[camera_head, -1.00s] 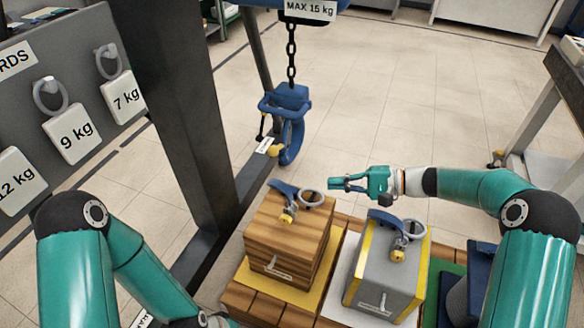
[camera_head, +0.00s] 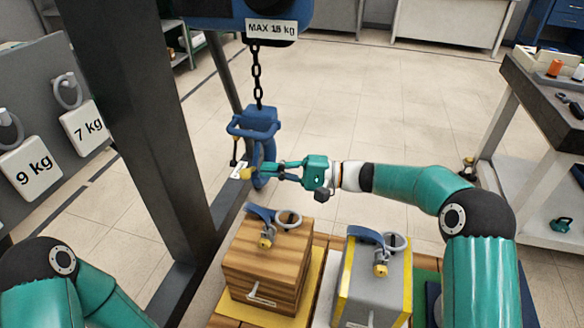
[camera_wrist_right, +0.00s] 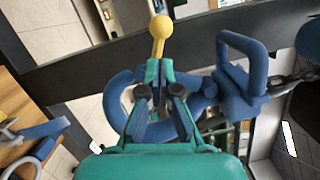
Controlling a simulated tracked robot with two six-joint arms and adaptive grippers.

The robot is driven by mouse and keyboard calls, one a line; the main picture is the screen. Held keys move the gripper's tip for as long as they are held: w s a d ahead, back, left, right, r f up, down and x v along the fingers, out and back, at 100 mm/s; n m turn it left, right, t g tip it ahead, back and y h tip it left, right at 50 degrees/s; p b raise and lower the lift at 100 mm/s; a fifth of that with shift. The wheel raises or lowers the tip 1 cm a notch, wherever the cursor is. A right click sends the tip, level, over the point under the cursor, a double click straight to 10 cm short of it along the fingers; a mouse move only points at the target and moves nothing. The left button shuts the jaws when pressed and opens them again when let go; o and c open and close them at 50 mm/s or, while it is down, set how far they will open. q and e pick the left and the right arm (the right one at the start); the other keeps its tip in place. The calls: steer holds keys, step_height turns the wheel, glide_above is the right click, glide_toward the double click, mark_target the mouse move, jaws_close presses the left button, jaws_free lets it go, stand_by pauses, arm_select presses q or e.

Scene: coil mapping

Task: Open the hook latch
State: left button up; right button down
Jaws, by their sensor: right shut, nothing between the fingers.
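The blue hook (camera_head: 256,122) hangs on a chain under the hoist. Its latch lever has a yellow ball knob (camera_head: 246,173) at the hook's lower left. My right gripper (camera_head: 272,170) reaches in from the right to the hook, its fingertips close to the knob's stem. In the right wrist view the fingers (camera_wrist_right: 159,72) are shut and empty, pointing at the yellow knob (camera_wrist_right: 160,27), with the curved blue hook (camera_wrist_right: 118,97) behind them. The fingers hide part of the latch, so I cannot tell whether it is open or whether they touch it. My left gripper is out of view.
A wooden crate (camera_head: 265,265) and a grey block with yellow edges (camera_head: 375,285) stand below on a pallet, each with a ring and blue lever on top. A dark steel post (camera_head: 135,120) stands left of the hook. Open floor lies behind.

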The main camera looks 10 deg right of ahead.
steer(key=shift+s+a+r, duration=0.2)
steer(key=shift+s+a, duration=0.4)
steer(key=shift+a, duration=0.25)
steer(key=shift+s+a+r+m, duration=0.1)
steer(key=shift+s+r+m, duration=0.2)
steer(key=shift+r+m, duration=0.45)
steer(key=r+m+p, duration=0.1)
steer(key=m, duration=0.1)
steer(key=r+m+t+p, duration=0.1)
steer(key=r+m, duration=0.1)
steer(key=m, duration=0.1)
steer(key=r+m+t+y+p, duration=0.1)
steer(key=r+m+p, duration=0.1)
steer(key=m, duration=0.1)
steer(key=shift+s+a+r, duration=0.1)
steer(key=shift+s+a, duration=0.05)
steer(key=shift+s, duration=0.2)
stand_by(0.7)
